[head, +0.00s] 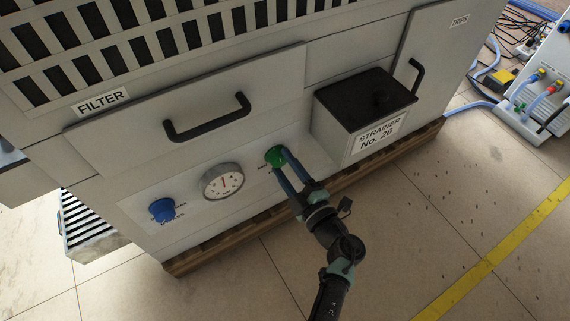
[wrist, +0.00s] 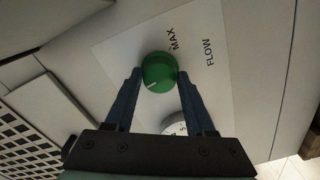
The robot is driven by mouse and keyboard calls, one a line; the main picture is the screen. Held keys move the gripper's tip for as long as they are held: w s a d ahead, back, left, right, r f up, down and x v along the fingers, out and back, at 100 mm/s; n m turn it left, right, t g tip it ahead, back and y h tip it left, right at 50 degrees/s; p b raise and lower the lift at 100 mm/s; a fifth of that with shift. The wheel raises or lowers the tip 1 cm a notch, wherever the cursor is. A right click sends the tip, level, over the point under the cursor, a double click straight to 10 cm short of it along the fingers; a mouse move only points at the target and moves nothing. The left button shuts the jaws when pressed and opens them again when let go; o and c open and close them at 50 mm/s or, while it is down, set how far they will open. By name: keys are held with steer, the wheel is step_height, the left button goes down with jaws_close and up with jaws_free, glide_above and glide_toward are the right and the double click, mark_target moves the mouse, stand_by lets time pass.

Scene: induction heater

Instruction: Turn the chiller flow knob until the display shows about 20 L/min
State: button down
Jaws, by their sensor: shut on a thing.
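The green flow knob (head: 274,156) sits on the front panel of the grey cabinet, right of the round gauge. In the wrist view the knob (wrist: 159,72) has a white pointer mark toward its lower left, with the words MAX and FLOW beside it. My gripper (head: 279,158) is shut on the knob, one finger on each side; the fingers also show in the wrist view (wrist: 158,74). The round gauge (head: 223,182) has a white face and a red needle pointing roughly up. In the wrist view, the gauge (wrist: 177,127) is mostly hidden behind my gripper. No numeric reading is legible.
A blue knob (head: 162,209) is left of the gauge. A black drawer handle (head: 207,118) projects above, and the strainer box (head: 363,115) juts out right of the green knob. The cabinet stands on a wooden pallet (head: 405,146). The floor in front is clear, with a yellow line (head: 490,258).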

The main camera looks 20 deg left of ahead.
steer(key=n, duration=0.6)
steer(key=shift+d+b, duration=0.1)
steer(key=shift+b, duration=0.3)
steer(key=n+b, duration=0.1)
steer(key=n, duration=0.5)
steer(key=shift+r, duration=0.1)
steer(key=shift+c, duration=1.2)
jaws_free()
